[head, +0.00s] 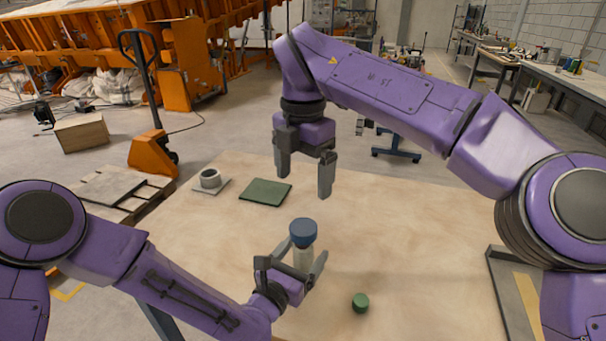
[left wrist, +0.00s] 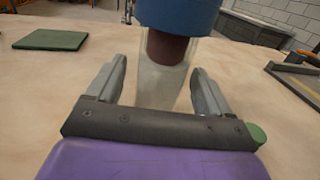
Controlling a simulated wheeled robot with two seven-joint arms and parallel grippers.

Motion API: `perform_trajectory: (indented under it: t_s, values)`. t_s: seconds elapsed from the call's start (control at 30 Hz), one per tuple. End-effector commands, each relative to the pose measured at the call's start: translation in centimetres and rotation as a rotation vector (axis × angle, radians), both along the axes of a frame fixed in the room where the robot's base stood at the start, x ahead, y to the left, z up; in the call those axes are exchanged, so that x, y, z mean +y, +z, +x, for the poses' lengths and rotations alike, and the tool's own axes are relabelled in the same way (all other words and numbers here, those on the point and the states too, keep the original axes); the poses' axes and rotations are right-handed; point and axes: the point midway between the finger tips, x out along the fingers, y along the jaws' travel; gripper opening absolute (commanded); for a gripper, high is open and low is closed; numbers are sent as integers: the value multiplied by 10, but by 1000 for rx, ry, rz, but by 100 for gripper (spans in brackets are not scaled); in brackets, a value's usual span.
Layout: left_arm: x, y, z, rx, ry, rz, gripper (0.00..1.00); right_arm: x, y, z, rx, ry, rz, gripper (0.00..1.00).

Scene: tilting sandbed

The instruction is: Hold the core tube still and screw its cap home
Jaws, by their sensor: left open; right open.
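The core tube (head: 304,258) stands upright on the table with the blue cap (head: 303,232) on its top. In the left wrist view the clear tube (left wrist: 160,85) shows dark brown material inside below the blue cap (left wrist: 178,14). My left gripper (head: 290,267) is open, with one finger on each side of the tube; in the left wrist view (left wrist: 158,88) gaps show between fingers and tube. My right gripper (head: 305,178) is open and empty, pointing down above and behind the cap. How far the cap is screwed down cannot be told.
A green cap or knob (head: 360,302) lies on the table right of the tube. A dark green mat (head: 265,192) and a grey ring holder (head: 210,180) are at the back left. A grey tray (head: 508,290) is at the right edge. The table middle (head: 400,230) is clear.

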Motion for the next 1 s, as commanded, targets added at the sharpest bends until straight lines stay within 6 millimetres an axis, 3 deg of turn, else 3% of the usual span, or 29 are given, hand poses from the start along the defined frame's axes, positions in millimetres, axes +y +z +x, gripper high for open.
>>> perform_trajectory:
  t_s: [0.5,0.9,1.0]
  values:
    - [46,-2,-82,1,0,-2,81,0,-22,0,0,0,0,91]
    - [50,0,-90,0,0,0,81,0,-22,0,0,0,0,91]
    - [50,7,-90,0,0,0,81,0,-15,0,0,0,0,91]
